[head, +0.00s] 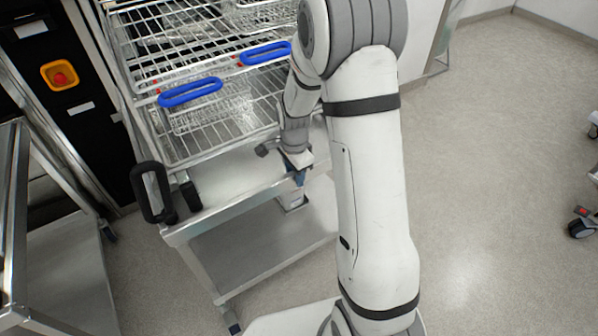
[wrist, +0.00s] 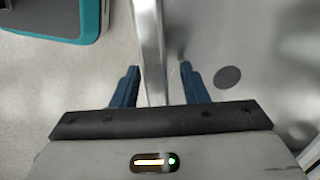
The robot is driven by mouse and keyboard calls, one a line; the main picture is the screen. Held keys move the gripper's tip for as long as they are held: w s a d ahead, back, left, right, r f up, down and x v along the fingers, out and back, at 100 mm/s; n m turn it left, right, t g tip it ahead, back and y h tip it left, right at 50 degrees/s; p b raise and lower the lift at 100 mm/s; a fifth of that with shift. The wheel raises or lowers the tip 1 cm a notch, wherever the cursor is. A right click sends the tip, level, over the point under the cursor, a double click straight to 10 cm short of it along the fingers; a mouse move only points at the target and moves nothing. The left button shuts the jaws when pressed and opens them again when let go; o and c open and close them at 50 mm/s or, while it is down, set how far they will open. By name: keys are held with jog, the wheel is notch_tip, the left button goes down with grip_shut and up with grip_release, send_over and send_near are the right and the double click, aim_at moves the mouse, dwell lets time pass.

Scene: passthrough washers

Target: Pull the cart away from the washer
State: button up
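The steel cart (head: 240,187) stands left of centre in the head view, with a lower shelf and a black handle (head: 153,192) at its front left corner. Wire racks (head: 215,125) with blue handles sit on top of it. My gripper (head: 299,176) is at the cart's front edge, partly hidden by my arm. In the wrist view, my gripper (wrist: 159,67) is open, with its blue fingers on either side of a metal bar (wrist: 150,45); gaps show beside the bar. A black panel with a red button (head: 60,76), apparently the washer's, is at upper left.
Another steel frame or cart (head: 12,215) stands close at the far left. Open grey floor (head: 500,180) lies to the right. A wheeled item (head: 582,225) shows at the right edge. A wall runs along the upper right.

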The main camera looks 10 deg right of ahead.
jog(key=shift+c, duration=0.3)
jog(key=shift+r, duration=0.1)
grip_shut()
